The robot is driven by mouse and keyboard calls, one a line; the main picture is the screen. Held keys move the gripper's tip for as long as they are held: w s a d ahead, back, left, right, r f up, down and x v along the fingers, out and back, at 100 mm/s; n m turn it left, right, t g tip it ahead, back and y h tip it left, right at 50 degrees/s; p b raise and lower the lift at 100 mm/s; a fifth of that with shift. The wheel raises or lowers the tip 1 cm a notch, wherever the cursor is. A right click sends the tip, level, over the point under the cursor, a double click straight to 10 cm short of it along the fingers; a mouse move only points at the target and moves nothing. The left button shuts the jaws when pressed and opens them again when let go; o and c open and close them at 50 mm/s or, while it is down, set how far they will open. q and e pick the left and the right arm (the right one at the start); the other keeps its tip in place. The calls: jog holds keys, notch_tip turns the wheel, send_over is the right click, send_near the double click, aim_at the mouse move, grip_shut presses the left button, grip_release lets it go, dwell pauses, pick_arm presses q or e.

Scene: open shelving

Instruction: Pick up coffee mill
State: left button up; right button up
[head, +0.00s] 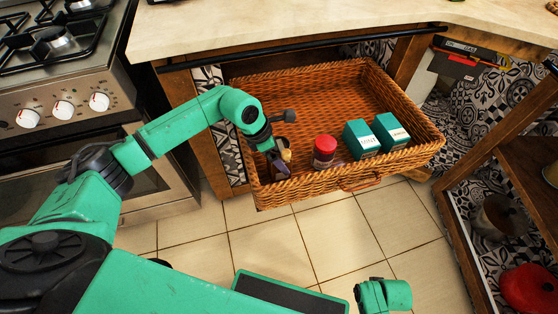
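My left gripper (279,158) reaches down into the left front part of the wicker basket (310,186). A small object with a gold-yellow part (286,155) and a dark purplish part shows at its tip. A dark grey knob on a short bar (288,116) sticks out to the right, just above the wrist. These may be parts of the coffee mill, but the wrist hides much of this spot and I cannot tell. Whether the fingers are closed is not visible. A green part of my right arm (388,296) shows at the bottom; its gripper is not seen.
A red-lidded jar (325,147) and two teal boxes, one left (359,138) and one right (389,131), stand in the basket. The basket's back is empty. The countertop (300,25) overhangs behind, a stove (65,90) stands left, and shelving (500,210) stands right.

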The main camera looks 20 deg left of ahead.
pick_arm(q)
jog(key=c, duration=1.5)
jog(key=shift+r, duration=0.1)
grip_shut()
jog(key=shift+r, duration=0.1)
